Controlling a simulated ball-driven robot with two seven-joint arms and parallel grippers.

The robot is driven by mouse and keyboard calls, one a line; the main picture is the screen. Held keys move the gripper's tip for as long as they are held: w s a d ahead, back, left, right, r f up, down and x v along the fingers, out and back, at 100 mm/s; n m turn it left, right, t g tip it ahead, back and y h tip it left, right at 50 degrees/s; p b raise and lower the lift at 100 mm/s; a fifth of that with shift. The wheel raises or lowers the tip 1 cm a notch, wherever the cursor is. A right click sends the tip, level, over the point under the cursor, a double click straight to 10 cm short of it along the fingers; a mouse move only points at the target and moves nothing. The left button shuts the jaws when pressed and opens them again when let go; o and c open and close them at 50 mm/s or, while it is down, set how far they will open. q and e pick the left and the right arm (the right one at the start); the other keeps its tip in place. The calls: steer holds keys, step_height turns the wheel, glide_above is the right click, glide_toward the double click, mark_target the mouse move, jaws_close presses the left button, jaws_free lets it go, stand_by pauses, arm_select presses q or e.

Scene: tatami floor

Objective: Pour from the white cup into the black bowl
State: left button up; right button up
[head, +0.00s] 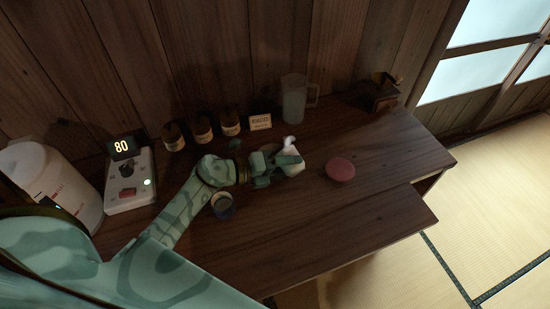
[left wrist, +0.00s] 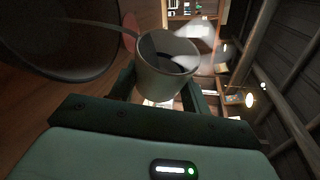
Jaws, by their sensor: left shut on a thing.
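My left gripper (head: 280,163) is over the middle of the dark wooden table and is shut on the white cup (head: 293,168). In the left wrist view the white cup (left wrist: 165,66) sits between the two fingers, with its mouth and grey inside showing. The cup's exact tilt is hard to tell. A large dark round form, seemingly the black bowl (left wrist: 60,45), fills the upper left of the left wrist view, close beside the cup. I cannot make out the bowl in the head view, where my arm and gripper cover part of the table. My right gripper is not in view.
A pink round thing (head: 340,169) lies right of the gripper. A blue-rimmed round container (head: 222,205) stands below my forearm. Several jars (head: 203,130), a small sign (head: 260,122) and a clear pitcher (head: 294,98) line the wall. A device reading 80 (head: 130,180) stands left. The table's right front is clear.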

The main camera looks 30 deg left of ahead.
arm_select(q)
steer(key=shift+f, duration=0.15)
steer(key=shift+w+a+r+n+h, duration=0.2)
steer(key=shift+w+a+n+h, duration=0.1)
steer(key=shift+a+n, duration=0.15)
steer(key=shift+w+a+r+n+h, duration=0.15)
steer(key=shift+a+n+h, duration=0.15)
steer(key=shift+a+n, duration=0.15)
stand_by(0.7)
steer(key=shift+w+a+r+n+h, duration=0.1)
steer(key=shift+a+r+n+h, duration=0.1)
steer(key=shift+n, duration=0.35)
steer(key=shift+w+a+r+n+h, duration=0.1)
steer(key=shift+r+n, duration=0.1)
steer(key=shift+n, duration=0.35)
stand_by(1.0)
